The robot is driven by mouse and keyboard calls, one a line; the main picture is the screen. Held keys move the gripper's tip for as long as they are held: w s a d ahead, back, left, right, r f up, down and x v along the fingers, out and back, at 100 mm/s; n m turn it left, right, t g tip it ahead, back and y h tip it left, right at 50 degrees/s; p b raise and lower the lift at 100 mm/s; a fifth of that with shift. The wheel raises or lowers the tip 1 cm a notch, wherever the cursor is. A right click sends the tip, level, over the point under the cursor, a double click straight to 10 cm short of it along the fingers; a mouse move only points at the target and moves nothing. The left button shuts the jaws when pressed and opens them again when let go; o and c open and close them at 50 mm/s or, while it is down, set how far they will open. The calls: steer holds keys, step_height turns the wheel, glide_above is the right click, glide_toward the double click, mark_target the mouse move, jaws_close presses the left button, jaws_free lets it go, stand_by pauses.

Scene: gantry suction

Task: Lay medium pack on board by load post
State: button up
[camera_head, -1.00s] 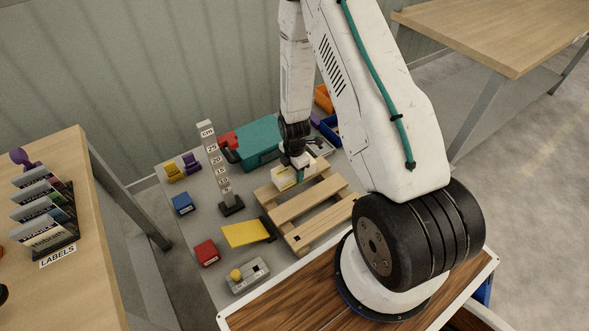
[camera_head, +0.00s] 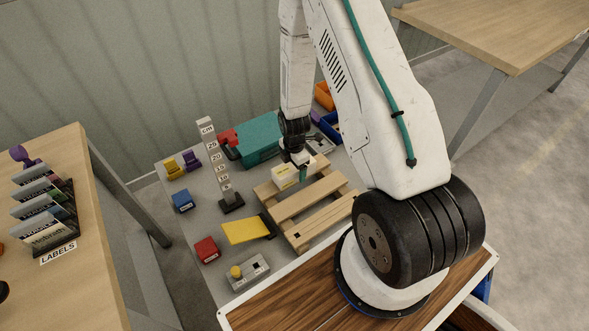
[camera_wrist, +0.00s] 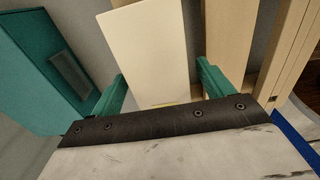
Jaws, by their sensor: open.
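A cream pack with a yellow label (camera_head: 286,178) lies on the far end of the slatted wooden pallet (camera_head: 283,209). My gripper (camera_head: 301,170) is at the right part of this pack. In the wrist view the pale pack (camera_wrist: 146,48) shows between the two teal fingers of my open gripper (camera_wrist: 163,84), with a gap at each side. I cannot tell whether the fingertips reach below its top. An upright post with centimetre marks (camera_head: 212,160) stands left of the pallet. A yellow board (camera_head: 243,231), tilted, lies in front of the post.
A teal box (camera_head: 258,139) stands behind the pallet. Red (camera_head: 207,250) and blue (camera_head: 182,201) blocks and a grey box with a yellow button (camera_head: 247,273) lie at the left. Blue (camera_head: 330,127) and orange bins (camera_head: 324,97) stand at the back right.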

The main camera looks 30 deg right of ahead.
step_height(320, 180, up, 6)
steer(key=shift+r, duration=0.2)
stand_by(0.6)
steer(key=shift+s+m, duration=0.15)
steer(key=shift+m, duration=0.35)
steer(key=s+a+r+m, duration=0.3)
steer(key=s+r+m, duration=0.2)
steer(key=r, duration=0.9)
steer(key=s+a+r+m+t, duration=0.1)
steer(key=s+a+r+m, duration=0.3)
steer(key=s+r, duration=0.8)
steer(key=s+a+r+m, duration=0.3)
steer(key=s+r+m, duration=0.5)
steer(key=r, duration=0.7)
steer(key=shift+s+a+r, duration=0.15)
steer(key=shift+a+r, duration=0.1)
steer(key=shift+r, duration=0.05)
